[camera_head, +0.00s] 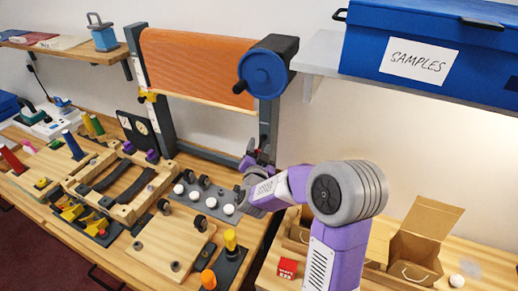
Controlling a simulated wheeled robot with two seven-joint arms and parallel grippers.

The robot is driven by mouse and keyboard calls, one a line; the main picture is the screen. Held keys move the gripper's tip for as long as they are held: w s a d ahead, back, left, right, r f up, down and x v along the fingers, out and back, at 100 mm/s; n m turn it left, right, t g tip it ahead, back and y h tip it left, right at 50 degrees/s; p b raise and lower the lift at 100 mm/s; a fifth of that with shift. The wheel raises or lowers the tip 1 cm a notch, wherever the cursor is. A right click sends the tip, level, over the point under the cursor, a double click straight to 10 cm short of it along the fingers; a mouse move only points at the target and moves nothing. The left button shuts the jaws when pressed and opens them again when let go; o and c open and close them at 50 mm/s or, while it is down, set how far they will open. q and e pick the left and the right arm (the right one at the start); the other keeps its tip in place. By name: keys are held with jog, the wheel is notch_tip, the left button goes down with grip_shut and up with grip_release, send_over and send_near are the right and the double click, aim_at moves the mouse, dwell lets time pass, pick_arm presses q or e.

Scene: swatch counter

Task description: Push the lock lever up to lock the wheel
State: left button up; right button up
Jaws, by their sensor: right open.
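The blue wheel (263,72) with a dark crank knob is on the right end of a frame that carries an orange roll of cloth (195,65). A dark housing sits behind the wheel, above the frame's right post (268,116). My right gripper (257,154) is open, below the wheel and in front of the lower part of this post. I cannot make out the lock lever for certain; the gripper may hide it. I cannot tell whether the gripper touches anything. My left gripper is not in view.
A grey board with white knobs (211,195) lies left of my right gripper. A shelf with a blue SAMPLES box (428,48) juts out at upper right. Open cardboard boxes (415,240) and a small red block (287,268) are at lower right. The bench's left is crowded.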

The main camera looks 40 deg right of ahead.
jog(key=shift+c, duration=0.3)
grip_shut()
